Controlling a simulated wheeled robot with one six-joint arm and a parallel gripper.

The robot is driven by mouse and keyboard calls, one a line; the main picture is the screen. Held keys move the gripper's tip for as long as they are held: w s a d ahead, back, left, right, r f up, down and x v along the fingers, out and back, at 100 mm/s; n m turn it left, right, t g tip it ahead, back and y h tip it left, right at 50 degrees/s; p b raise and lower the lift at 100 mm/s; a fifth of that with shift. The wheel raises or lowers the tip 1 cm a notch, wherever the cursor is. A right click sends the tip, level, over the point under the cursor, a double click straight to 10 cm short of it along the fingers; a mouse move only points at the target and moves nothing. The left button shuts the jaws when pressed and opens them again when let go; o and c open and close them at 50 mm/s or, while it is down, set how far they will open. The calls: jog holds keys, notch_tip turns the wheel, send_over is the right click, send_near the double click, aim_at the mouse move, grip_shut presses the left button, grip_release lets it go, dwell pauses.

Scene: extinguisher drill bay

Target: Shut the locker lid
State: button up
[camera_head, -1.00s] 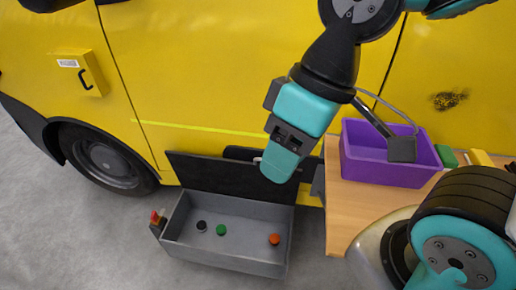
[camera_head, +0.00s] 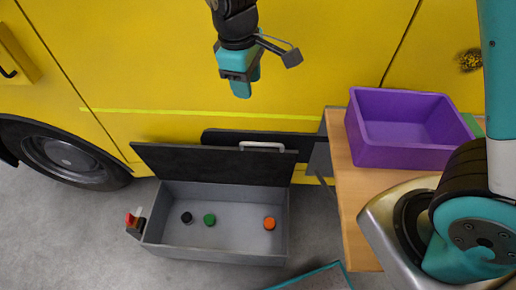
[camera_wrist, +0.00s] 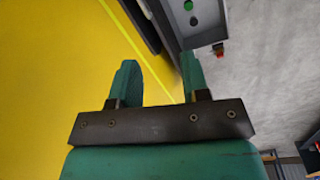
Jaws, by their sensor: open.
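The grey locker (camera_head: 215,253) sits on the floor beside the yellow vehicle. Its dark lid (camera_head: 215,167) stands raised at the back edge, leaning toward the vehicle, with a pale handle (camera_head: 262,146) on its top edge. Inside lie a black disc (camera_head: 187,217), a green disc (camera_head: 210,219) and an orange disc (camera_head: 269,223). My gripper (camera_head: 241,92) is above and behind the lid, in front of the vehicle's side, touching nothing I can see. In the wrist view its two teal fingers (camera_wrist: 160,82) are apart and empty, with part of the locker (camera_wrist: 195,20) beyond.
A wooden table (camera_head: 362,225) stands at the right with a purple bin (camera_head: 405,155) on it. A small red-topped item (camera_head: 134,222) stands at the locker's left end. The yellow vehicle (camera_head: 150,60) closes off the back. Grey floor is clear at the front left.

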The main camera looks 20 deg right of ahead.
jog(key=w+a+f+n+h+b, duration=0.1)
jog(key=w+a+f+h+b, duration=0.15)
jog(key=f, duration=0.55)
jog(key=w+a+f+n+h+b, duration=0.15)
jog(key=w+f, duration=0.25)
jog(key=f, duration=0.4)
jog(key=p, duration=0.2)
send_near(258, 144)
jog(key=shift+t, duration=0.4)
jog(key=x, duration=0.8)
jog(key=shift+s+d+f, duration=0.2)
jog(key=shift+f, duration=0.1)
grip_shut()
